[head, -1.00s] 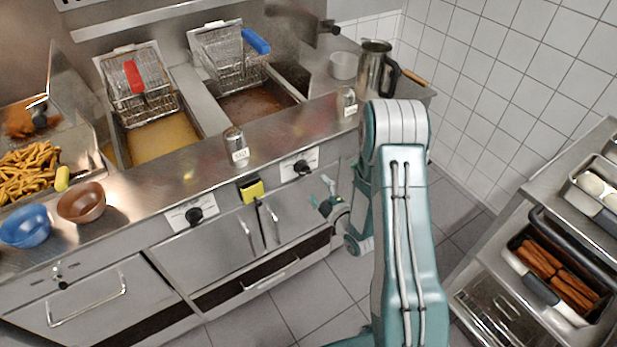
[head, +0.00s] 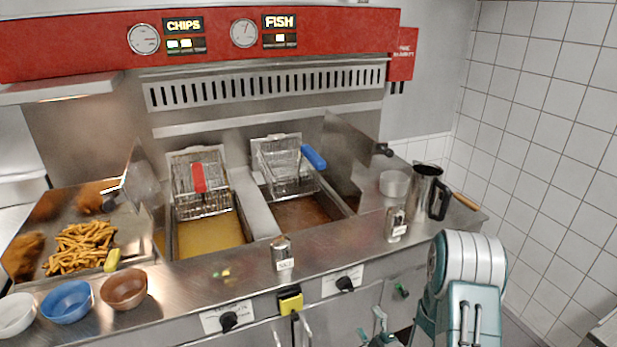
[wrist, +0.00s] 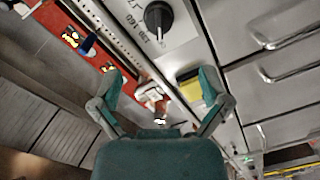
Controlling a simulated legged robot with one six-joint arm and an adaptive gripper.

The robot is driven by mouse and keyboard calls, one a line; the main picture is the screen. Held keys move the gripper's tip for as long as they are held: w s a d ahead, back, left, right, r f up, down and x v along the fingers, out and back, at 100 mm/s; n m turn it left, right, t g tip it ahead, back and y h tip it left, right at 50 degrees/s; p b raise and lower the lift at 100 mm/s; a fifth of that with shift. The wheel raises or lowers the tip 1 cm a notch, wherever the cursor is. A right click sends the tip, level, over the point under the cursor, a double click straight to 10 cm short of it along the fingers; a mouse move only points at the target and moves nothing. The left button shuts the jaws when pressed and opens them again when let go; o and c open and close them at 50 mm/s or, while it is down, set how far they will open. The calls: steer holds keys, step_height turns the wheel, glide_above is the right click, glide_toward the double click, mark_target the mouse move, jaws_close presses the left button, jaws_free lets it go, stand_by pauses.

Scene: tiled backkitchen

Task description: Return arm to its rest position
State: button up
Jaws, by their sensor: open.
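My arm is folded, with its pale teal and white elbow (head: 468,262) at the lower right of the head view. My gripper (head: 379,322) is low in front of the fryer counter, partly cut off by the bottom edge. In the wrist view, the two teal fingers of my gripper (wrist: 162,76) are spread apart. Nothing is held between them. A control knob (wrist: 158,18) and the steel cabinet front show beyond the fingers.
The steel fryer counter (head: 250,265) holds two baskets, with red (head: 199,178) and blue (head: 313,156) handles. Shakers (head: 281,253), a steel jug (head: 427,190) and bowls (head: 124,289) stand on it. A yellow sponge (head: 291,302) is at its front. A tiled wall (head: 545,130) is at right.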

step_height(320, 180, up, 18)
steer(key=d+m+g+h, duration=0.1)
steer(key=m+g+h, duration=0.4)
steer(key=m+h, duration=0.15)
steer(key=s+a+r+m+g, duration=0.1)
steer(key=s+r+m+g, duration=0.1)
steer(key=s, duration=0.6)
steer(key=s+a+r+m+g, duration=0.2)
steer(key=s+r+m, duration=0.2)
steer(key=s, duration=0.4)
steer(key=s+a+r+m+g+y, duration=0.1)
steer(key=s+a+r+m+g, duration=0.1)
steer(key=s, duration=0.6)
steer(key=shift+s+r+m, duration=0.4)
steer(key=shift+r+m, duration=0.25)
steer(key=shift+r, duration=0.2)
